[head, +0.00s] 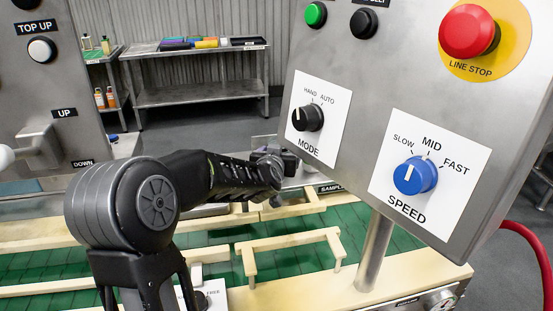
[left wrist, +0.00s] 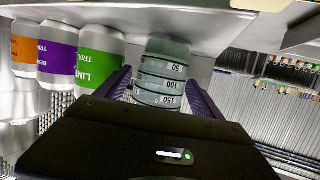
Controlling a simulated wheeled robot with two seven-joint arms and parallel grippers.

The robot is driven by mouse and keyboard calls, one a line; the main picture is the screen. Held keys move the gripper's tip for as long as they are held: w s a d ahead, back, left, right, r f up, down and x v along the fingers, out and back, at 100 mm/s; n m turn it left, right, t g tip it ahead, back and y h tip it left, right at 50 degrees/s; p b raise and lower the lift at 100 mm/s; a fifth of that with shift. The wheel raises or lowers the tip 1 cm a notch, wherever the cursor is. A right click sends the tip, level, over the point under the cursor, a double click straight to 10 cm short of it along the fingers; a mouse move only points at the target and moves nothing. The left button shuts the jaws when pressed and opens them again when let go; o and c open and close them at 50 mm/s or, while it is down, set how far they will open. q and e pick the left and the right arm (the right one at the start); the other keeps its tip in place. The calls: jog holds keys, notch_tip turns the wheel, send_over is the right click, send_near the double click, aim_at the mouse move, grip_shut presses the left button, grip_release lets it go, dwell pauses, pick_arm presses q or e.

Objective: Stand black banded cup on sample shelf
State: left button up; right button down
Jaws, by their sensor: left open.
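A grey, translucent cup with thin black bands and the marks 50, 100 and 150 (left wrist: 162,72) is in the left wrist view, between the two fingers of my left gripper (left wrist: 163,92). The fingers are open, one on each side of it; I cannot tell whether they touch it. In the head view my left gripper (head: 274,166) is behind the control panel's left edge, and the cup cannot be made out there. A plate lettered "SAMPL" (head: 331,188) shows just right of the gripper, partly cut off by the panel. My right gripper is not in view.
Orange (left wrist: 25,50), purple (left wrist: 58,56) and green (left wrist: 98,58) labelled cans stand in a row beside the cup. The control panel (head: 345,80) and its post (head: 374,250) stand close on the right. A green conveyor (head: 290,240) with wooden rails runs below.

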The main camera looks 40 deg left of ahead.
pick_arm(q)
jog(key=p+v, duration=0.1)
jog(key=v, duration=1.1)
jog(key=shift+f, duration=0.1)
dwell(0.4)
